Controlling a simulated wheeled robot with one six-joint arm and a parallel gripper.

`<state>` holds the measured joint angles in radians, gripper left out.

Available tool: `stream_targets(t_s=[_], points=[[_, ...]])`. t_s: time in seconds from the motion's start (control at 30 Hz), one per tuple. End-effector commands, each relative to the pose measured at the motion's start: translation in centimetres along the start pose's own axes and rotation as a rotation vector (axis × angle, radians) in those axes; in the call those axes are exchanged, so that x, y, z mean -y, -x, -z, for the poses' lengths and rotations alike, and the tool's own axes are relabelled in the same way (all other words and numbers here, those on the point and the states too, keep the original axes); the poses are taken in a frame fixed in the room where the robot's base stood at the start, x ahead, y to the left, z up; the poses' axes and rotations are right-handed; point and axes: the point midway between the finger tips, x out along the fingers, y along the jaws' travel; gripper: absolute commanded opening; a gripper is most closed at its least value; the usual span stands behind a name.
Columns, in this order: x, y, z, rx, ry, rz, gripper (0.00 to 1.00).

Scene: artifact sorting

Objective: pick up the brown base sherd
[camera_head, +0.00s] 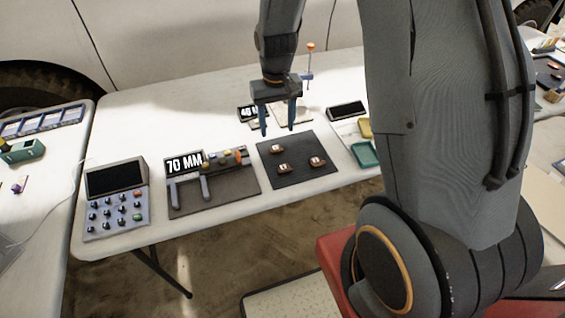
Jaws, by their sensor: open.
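Three small brown sherds with pale marks lie apart on a dark mat (300,178) on the white table: one at the back left (277,149), one at the front left (284,168) and one at the right (317,162). They are too small in this view to tell which is the base sherd. My gripper (278,131) points down with its fingers apart and nothing between them. It appears above the back edge of the mat, behind the sherds in the picture. Its exact height is hard to judge.
A caliper-like device with a "70 MM" display (185,164) and a button console (116,200) stand left of the mat. A green tray (366,155) and a yellow tray (366,128) lie right. A thin orange-topped stand (309,70) rises behind my gripper.

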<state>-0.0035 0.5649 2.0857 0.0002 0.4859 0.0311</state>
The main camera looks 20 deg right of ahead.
Motion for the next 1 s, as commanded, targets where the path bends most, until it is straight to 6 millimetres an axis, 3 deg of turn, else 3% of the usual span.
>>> stream_targets(t_s=[0.4,1.0], points=[[-0.8,-3.4,0.7,0.007,-0.018,0.000,0.55],[-0.2,-8.6,0.6,0.006,-0.014,0.000,0.55]])
